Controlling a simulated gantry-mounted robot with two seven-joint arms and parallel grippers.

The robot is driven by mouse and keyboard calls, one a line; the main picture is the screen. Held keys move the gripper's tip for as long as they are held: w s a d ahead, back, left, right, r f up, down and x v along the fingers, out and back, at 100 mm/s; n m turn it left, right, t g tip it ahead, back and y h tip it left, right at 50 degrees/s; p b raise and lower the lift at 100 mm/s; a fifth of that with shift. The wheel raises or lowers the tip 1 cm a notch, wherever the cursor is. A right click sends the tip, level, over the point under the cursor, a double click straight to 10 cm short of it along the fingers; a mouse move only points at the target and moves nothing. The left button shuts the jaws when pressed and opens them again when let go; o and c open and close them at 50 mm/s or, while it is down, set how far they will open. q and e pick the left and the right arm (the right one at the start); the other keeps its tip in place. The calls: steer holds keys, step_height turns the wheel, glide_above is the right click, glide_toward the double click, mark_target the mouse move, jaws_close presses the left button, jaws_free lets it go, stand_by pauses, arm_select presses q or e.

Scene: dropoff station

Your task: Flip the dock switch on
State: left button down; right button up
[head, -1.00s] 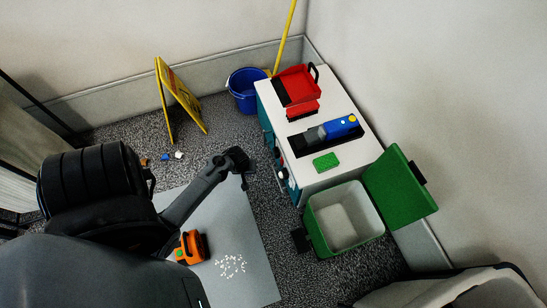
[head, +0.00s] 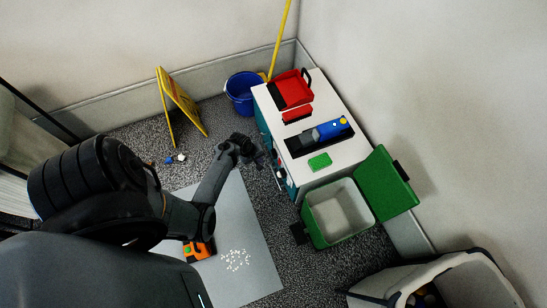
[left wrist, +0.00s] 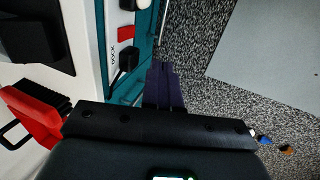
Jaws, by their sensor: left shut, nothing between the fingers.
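The dock switch is on the front panel of the white and teal cabinet (head: 330,164). In the left wrist view, a panel marked "DOCK" (left wrist: 114,58) carries a red patch (left wrist: 127,33) and a black switch lever (left wrist: 128,59) beside the lettering. Whether the switch is on or off I cannot tell. My left gripper (head: 258,157) is in front of the cabinet's front face, close to it. In the left wrist view its fingers (left wrist: 163,75) are shut and empty, near the panel's edge and apart from the lever. My right gripper is not in view.
On the cabinet top are a red dustpan (head: 292,89), a blue and grey tool (head: 329,130) and a green sponge (head: 320,161). An open green bin (head: 313,231) stands at its near end. A blue bucket (head: 241,94) and yellow sign (head: 180,100) stand behind.

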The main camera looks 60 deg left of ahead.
mark_target(279, 162)
arm_select(q)
steer(key=shift+w, duration=0.1)
steer(key=w+f+b, duration=0.7)
steer(key=f+b, duration=0.2)
steer(key=b, duration=0.1)
steer(key=shift+d+f+b, duration=0.4)
steer(key=shift+d, duration=0.05)
